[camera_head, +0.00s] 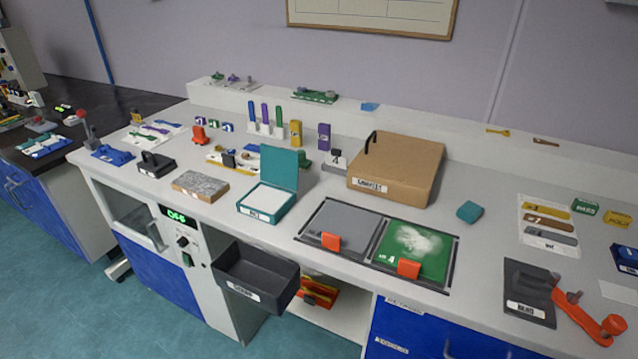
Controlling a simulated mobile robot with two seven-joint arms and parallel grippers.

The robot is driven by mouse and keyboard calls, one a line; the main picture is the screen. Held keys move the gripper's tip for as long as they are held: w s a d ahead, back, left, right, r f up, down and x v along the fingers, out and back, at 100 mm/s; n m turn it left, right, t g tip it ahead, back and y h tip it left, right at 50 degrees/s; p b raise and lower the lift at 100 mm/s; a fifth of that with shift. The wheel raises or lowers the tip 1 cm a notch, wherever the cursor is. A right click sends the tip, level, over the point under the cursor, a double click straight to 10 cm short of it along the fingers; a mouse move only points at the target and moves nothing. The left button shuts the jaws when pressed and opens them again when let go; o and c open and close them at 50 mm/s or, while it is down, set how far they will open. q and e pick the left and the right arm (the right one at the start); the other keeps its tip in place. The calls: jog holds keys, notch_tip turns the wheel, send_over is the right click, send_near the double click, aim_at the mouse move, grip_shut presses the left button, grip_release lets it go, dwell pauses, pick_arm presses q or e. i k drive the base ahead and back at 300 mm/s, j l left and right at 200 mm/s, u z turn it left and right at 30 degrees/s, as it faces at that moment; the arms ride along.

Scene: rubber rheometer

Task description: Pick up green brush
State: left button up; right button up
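I cannot clearly tell which thing is the green brush. A long green object (315,96) lies on the raised back ledge; it is too small to tell if it has bristles. A green upright stick (265,116) stands in a white rack on the bench, among blue and purple ones. White powder lies on a green plate (433,262) set into the bench top. Neither of my grippers is in view.
An open teal box (268,212) and a brown case (420,165) stand mid-bench. A dark open drawer (258,268) juts out in front. At right are a tool mat (528,243) and a dark block with an orange handle (530,285).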

aim_at(304, 165)
jog(key=i+j+z, duration=0.15)
jog(key=j+z, duration=0.15)
jog(key=i+j+z, duration=0.25)
jog(key=j+z, duration=0.3)
jog(key=j, duration=0.15)
jog(key=j+z, duration=0.25)
jog(key=j, duration=0.15)
